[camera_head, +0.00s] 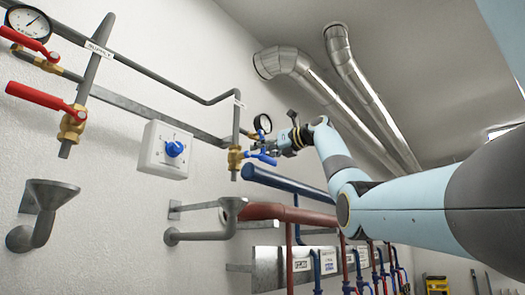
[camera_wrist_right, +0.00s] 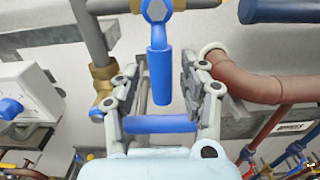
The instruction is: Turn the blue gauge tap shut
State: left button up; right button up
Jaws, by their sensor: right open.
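The blue gauge tap has a straight blue handle (camera_wrist_right: 161,75) hanging from a blue head at the top of the right wrist view. My right gripper (camera_wrist_right: 159,63) is open, with one finger on each side of this handle and a visible gap on both sides. In the head view my right gripper (camera_head: 290,139) is beside the small round gauge (camera_head: 262,123) and hides part of the tap. Another blue lever (camera_wrist_right: 160,124) lies crosswise lower between the fingers. It also shows in the head view (camera_head: 263,158), on a brass valve (camera_head: 235,157). My left gripper is not in view.
A white box with a blue knob (camera_head: 174,149) is on the wall to the left. Red-handled taps (camera_head: 40,96) and a larger gauge (camera_head: 28,22) are farther left. A grey funnel (camera_head: 232,205) stands below the brass valve. Blue (camera_head: 288,184) and red-brown pipes (camera_head: 270,211) run close by.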

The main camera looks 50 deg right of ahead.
jog(key=shift+s+d, duration=0.1)
jog(key=shift+s, duration=0.05)
jog(key=s, duration=1.1)
jog(key=shift+s+d, duration=0.35)
jog(key=shift+d, duration=0.05)
